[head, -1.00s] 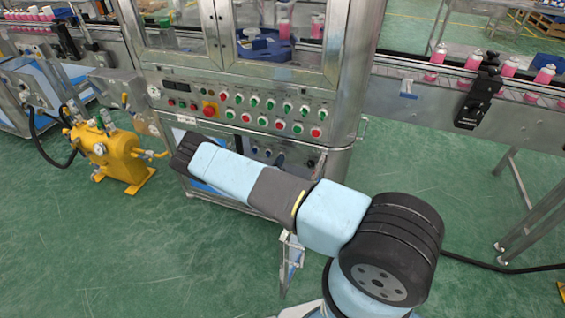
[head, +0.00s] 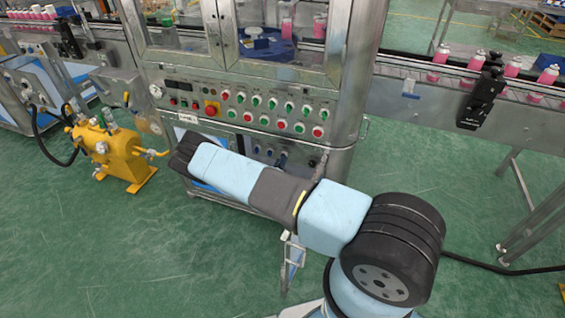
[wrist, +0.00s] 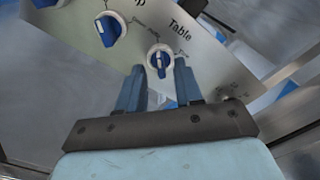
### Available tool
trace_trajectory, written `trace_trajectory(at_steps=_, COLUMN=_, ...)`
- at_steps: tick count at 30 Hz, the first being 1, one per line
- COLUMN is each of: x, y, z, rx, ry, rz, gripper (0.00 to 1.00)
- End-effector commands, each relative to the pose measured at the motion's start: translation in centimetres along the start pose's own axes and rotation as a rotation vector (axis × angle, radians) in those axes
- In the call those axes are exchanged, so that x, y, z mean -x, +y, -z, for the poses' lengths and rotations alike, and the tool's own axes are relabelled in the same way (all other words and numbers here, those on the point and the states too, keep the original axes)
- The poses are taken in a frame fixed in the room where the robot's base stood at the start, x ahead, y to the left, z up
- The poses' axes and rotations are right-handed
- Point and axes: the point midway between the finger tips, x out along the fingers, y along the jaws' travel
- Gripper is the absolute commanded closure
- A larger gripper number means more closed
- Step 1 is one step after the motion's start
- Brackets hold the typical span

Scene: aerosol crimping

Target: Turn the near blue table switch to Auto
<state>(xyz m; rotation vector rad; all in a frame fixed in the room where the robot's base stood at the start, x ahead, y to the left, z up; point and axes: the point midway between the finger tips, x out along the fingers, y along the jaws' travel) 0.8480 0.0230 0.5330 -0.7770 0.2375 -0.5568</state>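The blue table switch (wrist: 160,61) is in the wrist view, a blue knob on a white round base below the printed word "Table". Its blue bar stands nearly upright in the picture. The small position labels beside it are too blurred to read surely. My gripper (wrist: 160,76) is open, with one blue finger on each side of the knob's lower part. Small gaps show between fingers and knob, and I cannot tell whether the tips reach past its face. In the head view, my arm hides the gripper.
Another blue switch (wrist: 108,29) sits up and left on the same panel in the wrist view. In the head view, the machine's button panel (head: 225,88) is above my arm. A yellow tank unit (head: 112,155) stands left. Green floor lies open in front.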

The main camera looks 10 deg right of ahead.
Motion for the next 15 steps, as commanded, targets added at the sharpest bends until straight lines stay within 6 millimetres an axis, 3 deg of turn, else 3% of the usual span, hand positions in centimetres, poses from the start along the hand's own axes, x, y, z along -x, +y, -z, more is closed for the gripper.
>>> trace_trajectory(at_steps=15, x=9.6, y=0.1, z=0.1, rx=0.002, ry=0.0, rz=-0.002, gripper=0.65)
